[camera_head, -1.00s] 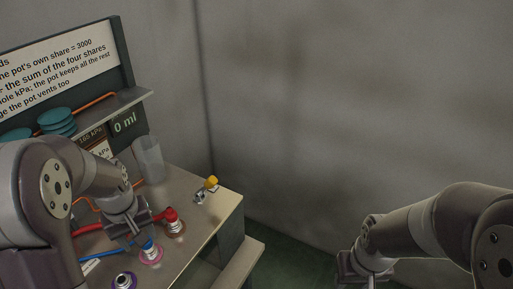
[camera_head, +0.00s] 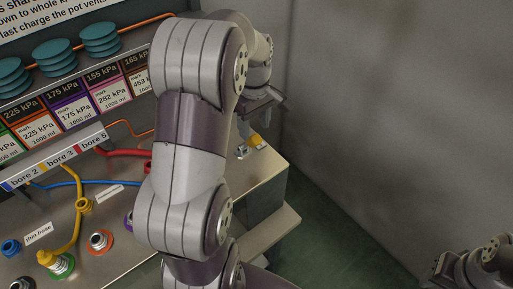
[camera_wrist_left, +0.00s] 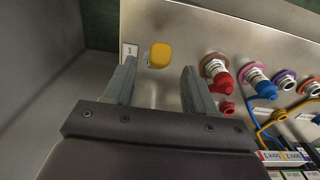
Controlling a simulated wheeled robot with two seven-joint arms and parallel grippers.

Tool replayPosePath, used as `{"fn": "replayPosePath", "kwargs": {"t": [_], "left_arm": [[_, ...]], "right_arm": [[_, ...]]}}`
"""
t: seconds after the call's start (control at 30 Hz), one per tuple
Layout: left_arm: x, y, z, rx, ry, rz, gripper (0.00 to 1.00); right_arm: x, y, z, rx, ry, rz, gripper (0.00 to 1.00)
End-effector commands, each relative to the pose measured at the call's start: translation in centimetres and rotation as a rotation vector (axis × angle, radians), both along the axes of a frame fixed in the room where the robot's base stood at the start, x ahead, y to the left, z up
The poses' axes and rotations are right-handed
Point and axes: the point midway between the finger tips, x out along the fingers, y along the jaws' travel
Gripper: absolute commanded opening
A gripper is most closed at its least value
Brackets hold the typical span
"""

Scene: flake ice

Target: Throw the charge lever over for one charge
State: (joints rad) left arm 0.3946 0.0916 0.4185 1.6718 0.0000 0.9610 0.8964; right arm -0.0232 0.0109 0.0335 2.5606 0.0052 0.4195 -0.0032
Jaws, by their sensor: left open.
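The charge lever has a yellow knob (camera_head: 256,140) and stands near the right end of the metal bench top. In the left wrist view the knob (camera_wrist_left: 160,54) lies ahead, between the lines of my two fingers, beside a small plate marked 1. My left gripper (camera_head: 266,102) is open and empty above the lever; its fingers (camera_wrist_left: 158,80) point at the bench. I cannot tell how far the fingertips are from the knob. My right gripper (camera_head: 440,268) hangs at the lower right, far from the bench, and its fingers are too unclear to read.
A red hose fitting (camera_wrist_left: 220,80) and a blue one (camera_wrist_left: 264,88) stand right of the lever in the wrist view. Teal discs (camera_head: 55,55) and pressure cards (camera_head: 68,112) line the back panel. My left arm covers the bench's middle. Open floor (camera_head: 340,235) lies right of the bench.

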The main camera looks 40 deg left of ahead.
Motion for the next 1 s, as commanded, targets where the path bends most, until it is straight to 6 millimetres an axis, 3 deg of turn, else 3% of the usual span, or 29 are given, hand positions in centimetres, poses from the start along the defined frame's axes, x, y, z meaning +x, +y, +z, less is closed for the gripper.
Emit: {"fn": "replayPosePath", "kwargs": {"t": [0.03, 0.3, 0.57, 0.77, 1.0], "left_arm": [[0.0, 0.0, -1.5, -0.001, 0.001, -0.001, 0.56], [0.0, 0.0, -4.9, 0.0, 0.0, -0.001, 0.56], [0.0, 0.0, -5.3, 0.001, -0.001, -0.002, 0.56], [0.0, 0.0, -5.3, 0.0, -0.002, -0.002, 0.0], [-0.2, 0.1, -5.1, 0.002, -0.003, -0.002, 0.0]], "right_arm": [[0.0, 0.0, -0.8, 0.0, 0.001, 0.0, 0.43], [0.0, 0.0, 0.5, 0.0, -0.002, 0.0, 0.43], [0.0, 0.0, 0.5, 0.0, -0.001, 0.0, 0.43], [0.0, 0.0, 0.5, 0.0, -0.001, 0.0, 0.43], [0.0, 0.0, 0.5, 0.0, -0.001, 0.0, 0.43]]}}
